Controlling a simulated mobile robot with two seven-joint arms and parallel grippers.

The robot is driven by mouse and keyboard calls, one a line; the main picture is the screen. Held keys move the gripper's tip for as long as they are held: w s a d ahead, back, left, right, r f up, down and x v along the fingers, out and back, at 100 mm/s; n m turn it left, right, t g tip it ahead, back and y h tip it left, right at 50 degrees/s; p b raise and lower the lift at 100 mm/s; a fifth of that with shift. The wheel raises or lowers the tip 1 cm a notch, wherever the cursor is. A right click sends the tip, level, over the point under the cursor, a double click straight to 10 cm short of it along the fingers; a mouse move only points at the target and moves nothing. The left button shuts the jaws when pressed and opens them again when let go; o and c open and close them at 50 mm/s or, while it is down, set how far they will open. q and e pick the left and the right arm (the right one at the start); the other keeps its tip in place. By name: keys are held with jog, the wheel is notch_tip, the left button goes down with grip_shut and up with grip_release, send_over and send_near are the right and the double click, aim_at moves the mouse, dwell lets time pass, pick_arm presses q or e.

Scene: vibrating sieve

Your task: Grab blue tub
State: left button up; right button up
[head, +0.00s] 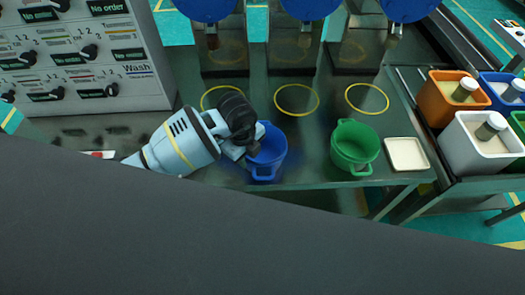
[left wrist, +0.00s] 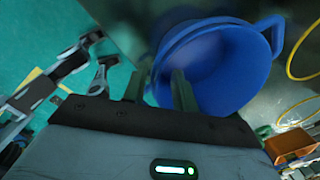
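The blue tub (head: 268,157) stands on the dark table, left of the green tub (head: 355,148). My left gripper (head: 250,150) is at its left rim in the head view and partly covers it. In the left wrist view the blue tub (left wrist: 235,75) fills the upper middle, with one handle at its upper right. The left gripper's fingers (left wrist: 160,88) are apart there. One finger overlaps the tub's opening and the other is outside its wall, with the rim between them. Contact with the wall is not clear. My right gripper is not in view.
A cream square dish (head: 406,154) lies right of the green tub. Orange, white and blue bins (head: 480,150) stand on the right. Yellow rings (head: 297,99) mark the table under blue hoppers (head: 310,8). A control panel (head: 85,55) is at left. A large dark surface covers the bottom.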

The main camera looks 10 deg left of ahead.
aim_at(249, 170)
pick_arm(q)
jog(key=f, duration=0.5)
jog(key=shift+w+a, duration=0.1)
jog(key=shift+w, duration=0.1)
grip_shut()
